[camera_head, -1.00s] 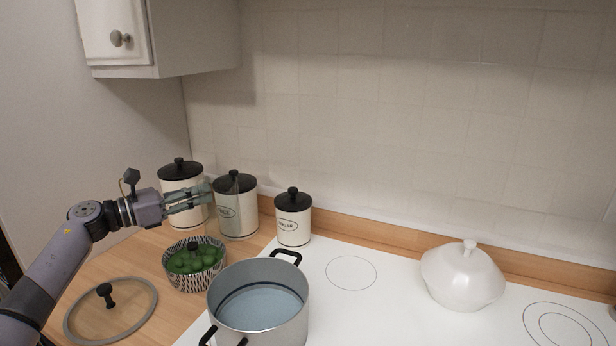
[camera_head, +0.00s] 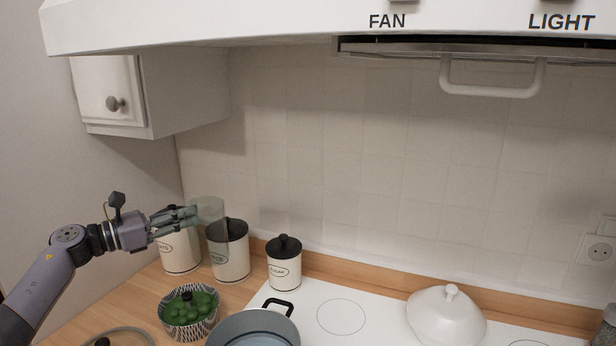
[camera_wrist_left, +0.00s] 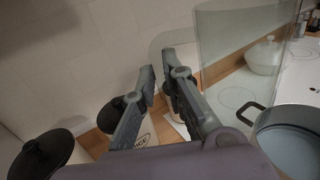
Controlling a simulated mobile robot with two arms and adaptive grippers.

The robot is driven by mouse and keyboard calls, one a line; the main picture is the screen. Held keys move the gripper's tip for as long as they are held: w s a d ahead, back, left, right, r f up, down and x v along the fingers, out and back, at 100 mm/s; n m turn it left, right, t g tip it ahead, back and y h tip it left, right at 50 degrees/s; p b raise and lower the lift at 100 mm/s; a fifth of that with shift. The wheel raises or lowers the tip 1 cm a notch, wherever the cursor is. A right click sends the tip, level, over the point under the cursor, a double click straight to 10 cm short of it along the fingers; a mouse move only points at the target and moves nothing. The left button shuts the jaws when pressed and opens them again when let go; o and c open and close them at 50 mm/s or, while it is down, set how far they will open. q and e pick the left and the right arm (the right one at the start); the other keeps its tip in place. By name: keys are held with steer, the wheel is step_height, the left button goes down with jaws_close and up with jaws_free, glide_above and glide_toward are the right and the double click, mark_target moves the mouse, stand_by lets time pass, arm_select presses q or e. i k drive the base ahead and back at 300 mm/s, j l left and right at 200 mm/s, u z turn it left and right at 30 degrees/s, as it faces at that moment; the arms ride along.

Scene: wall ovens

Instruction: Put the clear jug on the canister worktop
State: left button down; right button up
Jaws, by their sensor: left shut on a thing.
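The clear jug (camera_head: 211,210) is see-through and hangs in the air in the head view, in front of the top of the middle canister (camera_head: 229,256). The wooden canister worktop (camera_head: 130,301) lies below, with cream, black-lidded canisters along the back. My right gripper is not in view.
A patterned bowl of green items (camera_head: 188,316) stands in front of the canisters. A small canister (camera_head: 284,266), a pot (camera_head: 253,333) and a white lidded dish (camera_head: 446,318) are to the right. A wall cabinet (camera_head: 150,95) and the hood (camera_head: 250,22) are overhead.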

mark_target(132, 298)
steer(key=k+j, duration=0.2)
steer(key=j, duration=0.2)
steer(key=k+j, duration=0.2)
steer(key=j, duration=0.15)
steer(key=k+j, duration=0.2)
steer(key=j, duration=0.2)
